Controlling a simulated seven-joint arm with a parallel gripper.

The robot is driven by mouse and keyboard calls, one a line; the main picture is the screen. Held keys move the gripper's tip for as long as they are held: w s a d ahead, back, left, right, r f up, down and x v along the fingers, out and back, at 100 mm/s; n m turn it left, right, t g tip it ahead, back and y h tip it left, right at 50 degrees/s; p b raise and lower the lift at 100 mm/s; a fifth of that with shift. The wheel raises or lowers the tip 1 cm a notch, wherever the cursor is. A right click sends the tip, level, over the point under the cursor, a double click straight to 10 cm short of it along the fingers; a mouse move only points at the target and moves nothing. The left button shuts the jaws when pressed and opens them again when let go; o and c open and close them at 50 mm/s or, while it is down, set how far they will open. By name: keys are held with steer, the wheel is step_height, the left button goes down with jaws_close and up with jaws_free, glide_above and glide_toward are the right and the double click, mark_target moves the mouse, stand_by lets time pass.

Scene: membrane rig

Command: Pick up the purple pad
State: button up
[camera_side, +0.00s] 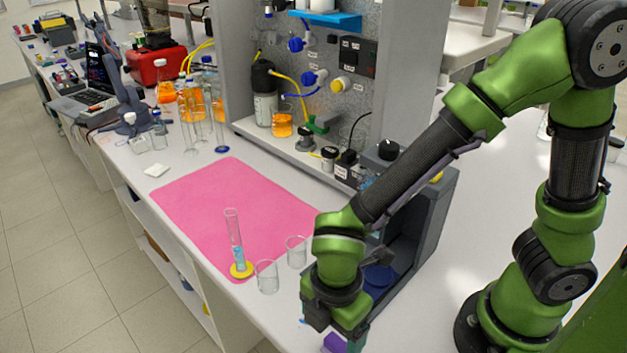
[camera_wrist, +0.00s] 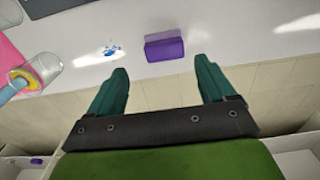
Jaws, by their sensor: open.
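The purple pad (camera_wrist: 165,48) is a small block lying on the white bench top near its front edge. In the wrist view it sits beyond my open fingers and roughly centred between them. In the side view only part of the purple pad (camera_side: 335,343) shows at the bottom edge of the picture, right by my fingers. My gripper (camera_wrist: 160,88) has two teal fingers spread wide with nothing between them. In the side view my gripper (camera_side: 336,330) points down over the front of the bench, and its fingers are partly cut off.
A small blue item (camera_wrist: 111,50) lies left of the pad. A dark rig (camera_side: 425,225) stands close behind my wrist. The bench's front edge is near.

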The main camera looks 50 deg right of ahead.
mark_target(338, 343)
steer(key=f, duration=0.3)
steer(key=d+f, duration=0.1)
steer(key=f, duration=0.1)
steer(key=shift+s, duration=0.35)
steer(key=shift+c, duration=0.3)
steer(key=c, duration=1)
